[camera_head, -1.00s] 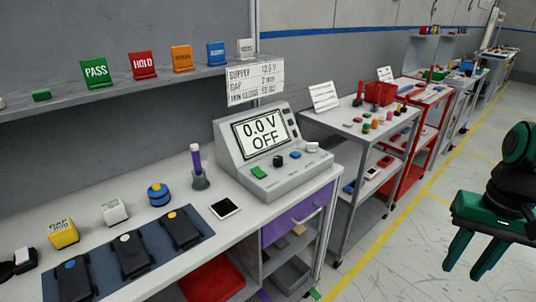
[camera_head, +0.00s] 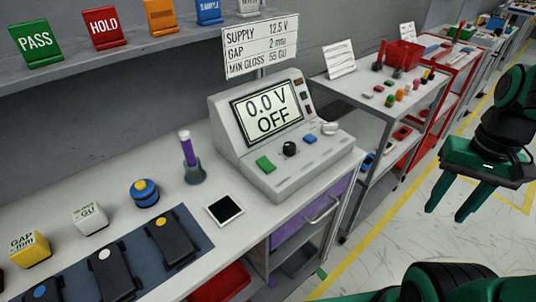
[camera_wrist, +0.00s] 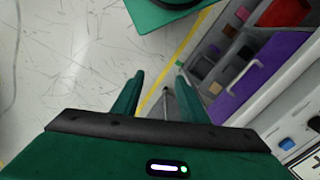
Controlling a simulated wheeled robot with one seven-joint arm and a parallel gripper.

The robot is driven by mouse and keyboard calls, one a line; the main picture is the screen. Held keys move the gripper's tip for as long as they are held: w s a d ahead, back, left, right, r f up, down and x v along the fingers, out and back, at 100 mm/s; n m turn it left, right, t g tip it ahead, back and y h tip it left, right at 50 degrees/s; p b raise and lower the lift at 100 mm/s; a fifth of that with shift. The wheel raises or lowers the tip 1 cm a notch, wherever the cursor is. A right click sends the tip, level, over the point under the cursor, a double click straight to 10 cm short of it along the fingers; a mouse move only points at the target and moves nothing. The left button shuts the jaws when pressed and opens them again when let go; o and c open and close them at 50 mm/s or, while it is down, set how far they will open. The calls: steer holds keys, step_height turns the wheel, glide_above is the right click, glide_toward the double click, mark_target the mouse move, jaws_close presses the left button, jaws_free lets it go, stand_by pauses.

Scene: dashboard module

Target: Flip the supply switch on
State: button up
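The supply unit (camera_head: 236,157) is a grey console on the workbench, its screen (camera_head: 268,112) reading "0.0 V OFF". Its front panel carries a green button (camera_head: 265,164), a black knob (camera_head: 290,149), a blue button (camera_head: 310,139) and a white round part (camera_head: 329,128). Small dark and red parts sit beside the screen. I cannot tell which of these is the supply switch. My gripper (camera_head: 448,213) hangs over the floor at the right, well apart from the console. Its two green fingers are spread with nothing between them, as the wrist view (camera_wrist: 157,88) also shows.
A sign (camera_head: 260,47) reads "SUPPLY 12.5 V". On the bench are a purple-topped tube (camera_head: 188,150), a white-framed tablet (camera_head: 225,209), a blue-yellow knob (camera_head: 145,192) and dark devices on a blue mat (camera_head: 197,226). A purple drawer (camera_head: 290,236) and grey cart (camera_head: 376,110) stand nearby.

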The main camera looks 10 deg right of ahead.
steer(key=w+a+r+n, duration=0.4)
steer(key=w+a+r, duration=0.1)
steer(key=w, duration=0.3)
step_height(320, 180, up, 5)
steer(key=n, duration=0.9)
glide_above(269, 166)
step_height(269, 166, down, 10)
steer(key=shift+f, duration=0.2)
steer(key=shift+c, duration=0.7)
